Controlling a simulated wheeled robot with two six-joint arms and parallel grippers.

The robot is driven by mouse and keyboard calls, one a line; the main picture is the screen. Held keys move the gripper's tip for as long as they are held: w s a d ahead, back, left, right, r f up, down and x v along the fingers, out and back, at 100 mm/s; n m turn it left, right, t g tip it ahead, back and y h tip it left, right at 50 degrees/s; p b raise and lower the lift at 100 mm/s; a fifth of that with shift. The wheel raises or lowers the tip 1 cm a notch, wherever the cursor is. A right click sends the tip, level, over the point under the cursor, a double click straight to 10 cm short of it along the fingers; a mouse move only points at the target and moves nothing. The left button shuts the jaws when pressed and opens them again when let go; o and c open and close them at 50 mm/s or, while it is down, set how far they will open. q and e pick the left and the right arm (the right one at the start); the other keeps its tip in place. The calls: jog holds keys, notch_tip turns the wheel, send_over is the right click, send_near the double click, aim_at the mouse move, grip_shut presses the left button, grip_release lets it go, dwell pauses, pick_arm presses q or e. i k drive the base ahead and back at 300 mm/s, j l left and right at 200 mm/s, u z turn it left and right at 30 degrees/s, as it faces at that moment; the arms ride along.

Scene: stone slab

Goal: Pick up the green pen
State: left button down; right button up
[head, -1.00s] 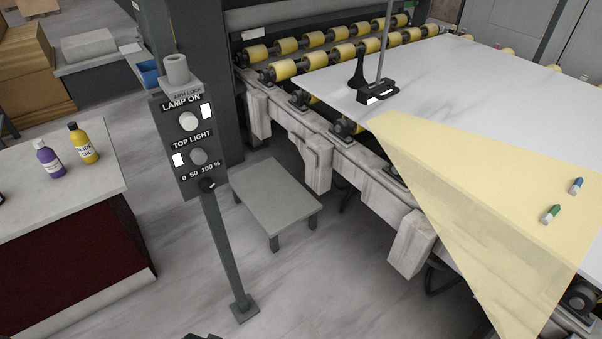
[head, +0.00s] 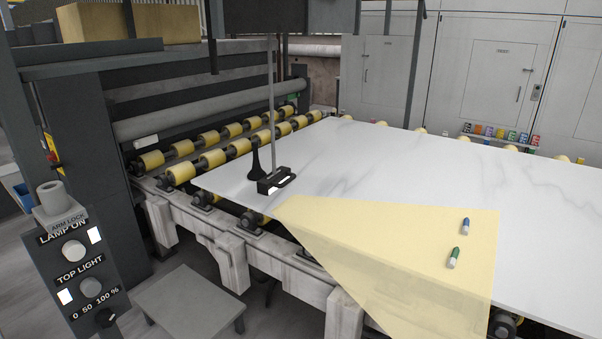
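The green pen (head: 454,258) is a short, stubby piece with a green upper part and a white lower part. It lies on the yellow translucent sheet (head: 400,240) near the right front of the white stone slab (head: 380,165). A similar blue and white pen (head: 465,226) lies just behind it, apart from it. Neither of my grippers is in the head view.
A control post (head: 75,260) with knobs stands at the left front, beside a low grey stool (head: 190,305). A dark stand with a thin pole (head: 272,180) sits on the slab's left corner. Yellow rollers (head: 210,160) line the back left. Cabinets stand behind.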

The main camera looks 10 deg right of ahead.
aim_at(454, 255)
jog(key=z, duration=1.25)
